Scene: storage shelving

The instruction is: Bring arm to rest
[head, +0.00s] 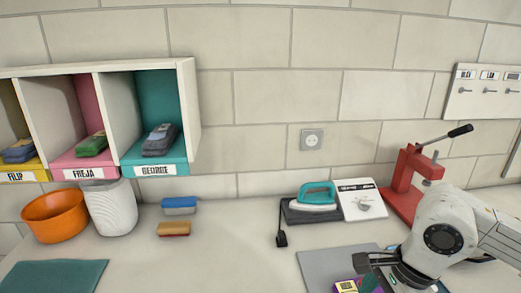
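My arm comes in from the right edge, over the right part of the worktop (235,235). My gripper (378,272) is at its end, low in the head view, just above the grey mat (315,262). Dark gripper parts show, but the fingertips are partly cut off or hidden at the bottom edge. A purple and yellow item (346,287) and a small teal item lie right beside or under the gripper. I cannot tell whether the gripper touches or holds them.
A red lever press (402,190) stands close behind my arm. The centre worktop is clear.

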